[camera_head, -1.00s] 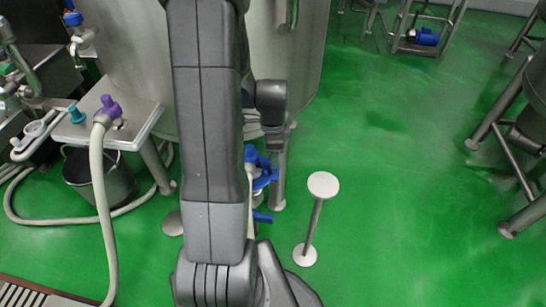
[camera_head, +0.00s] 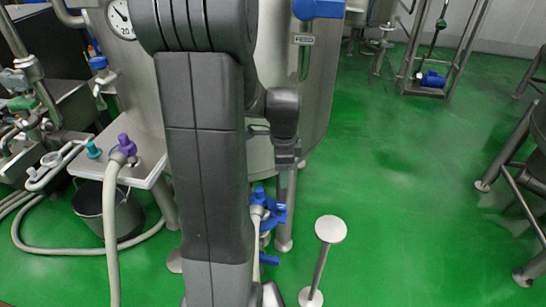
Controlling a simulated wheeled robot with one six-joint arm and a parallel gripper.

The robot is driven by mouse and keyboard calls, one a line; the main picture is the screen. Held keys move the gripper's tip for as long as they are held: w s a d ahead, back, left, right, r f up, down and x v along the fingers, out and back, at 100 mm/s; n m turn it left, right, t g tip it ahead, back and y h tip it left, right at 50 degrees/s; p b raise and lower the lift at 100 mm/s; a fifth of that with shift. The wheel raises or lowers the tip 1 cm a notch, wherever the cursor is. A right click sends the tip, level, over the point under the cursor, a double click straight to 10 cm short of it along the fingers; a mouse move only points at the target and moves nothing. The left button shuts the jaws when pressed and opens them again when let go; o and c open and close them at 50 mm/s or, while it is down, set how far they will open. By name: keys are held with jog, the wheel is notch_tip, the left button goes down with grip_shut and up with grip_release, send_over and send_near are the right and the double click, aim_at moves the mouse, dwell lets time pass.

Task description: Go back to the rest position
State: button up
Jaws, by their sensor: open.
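My arm rises through the middle of the view, in front of a large steel tank (camera_head: 318,95). My gripper (camera_head: 287,163) is small and partly seen just right of the arm, below the dark wrist. It is open, and I see nothing held in it. It shows in front of the tank's lower side, above a blue valve (camera_head: 268,210) near the tank's leg. Whether it touches anything there I cannot tell.
A steel side table (camera_head: 150,172) with a purple hose fitting (camera_head: 124,145) stands left, a grey bucket (camera_head: 125,215) below it. A round-topped post (camera_head: 331,229) stands on the green floor front right. The floor (camera_head: 420,160) to the right is mostly clear; steel frames stand beyond.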

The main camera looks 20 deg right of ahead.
aim_at(281, 205)
notch_tip(281, 205, down, 14)
jog(key=shift+r+b, duration=0.1)
jog(key=shift+b, duration=1.05)
notch_tip(281, 205, up, 14)
jog(key=p, duration=0.2)
notch_tip(281, 205, down, 14)
jog(key=shift+b, duration=1.05)
jog(key=n+p, duration=0.1)
jog(key=n, duration=0.4)
jog(key=n+p, duration=0.1)
jog(key=n, duration=0.4)
jog(key=n+p, duration=0.2)
jog(key=n, duration=0.3)
jog(key=shift+n, duration=0.4)
jog(key=shift+n+p, duration=0.9)
jog(key=shift+n, duration=1.6)
